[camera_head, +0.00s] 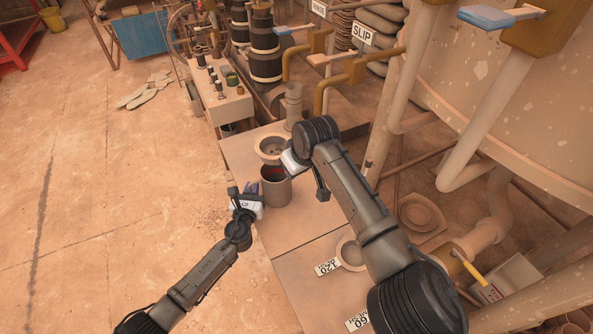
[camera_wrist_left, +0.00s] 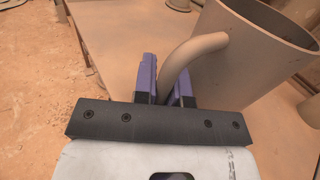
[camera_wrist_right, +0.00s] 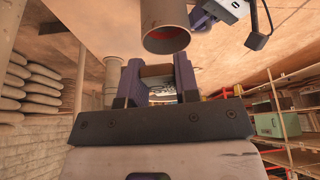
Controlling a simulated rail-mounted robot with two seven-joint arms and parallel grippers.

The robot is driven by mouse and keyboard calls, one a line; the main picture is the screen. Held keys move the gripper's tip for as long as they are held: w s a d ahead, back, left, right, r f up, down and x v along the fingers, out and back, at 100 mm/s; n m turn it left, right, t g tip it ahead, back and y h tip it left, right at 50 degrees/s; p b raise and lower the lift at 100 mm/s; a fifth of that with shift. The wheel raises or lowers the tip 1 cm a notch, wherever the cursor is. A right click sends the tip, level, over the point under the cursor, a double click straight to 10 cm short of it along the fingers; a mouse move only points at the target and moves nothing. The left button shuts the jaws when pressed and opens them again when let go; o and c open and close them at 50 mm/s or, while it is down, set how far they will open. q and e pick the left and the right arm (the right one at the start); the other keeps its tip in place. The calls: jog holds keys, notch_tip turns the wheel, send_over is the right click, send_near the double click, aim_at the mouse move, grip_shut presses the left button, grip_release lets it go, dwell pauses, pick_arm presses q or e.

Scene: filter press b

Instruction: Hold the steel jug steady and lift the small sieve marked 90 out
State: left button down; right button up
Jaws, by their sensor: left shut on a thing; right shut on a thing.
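The steel jug (camera_head: 277,191) stands upright on the bench, its open top showing a reddish inside. My left gripper (camera_wrist_left: 166,85) is shut around the jug's curved handle (camera_wrist_left: 200,44); the jug body (camera_wrist_left: 255,60) is beside it. The small sieve (camera_head: 268,150), a pale round ring with a dark inside, is above and beyond the jug's rim in the head view. My right gripper (camera_wrist_right: 160,82) is shut on the sieve's edge (camera_wrist_right: 156,71), with the jug (camera_wrist_right: 166,30) apart from it. The right fingertips are mostly hidden in the head view. No 90 mark is readable.
Another sieve (camera_head: 350,253) lies on the bench near a 120 label (camera_head: 328,266); a 60 label (camera_head: 357,320) is nearer.

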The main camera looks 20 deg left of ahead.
pick_arm(q)
jog(key=c, duration=1.1)
grip_release()
jog(key=v, duration=1.2)
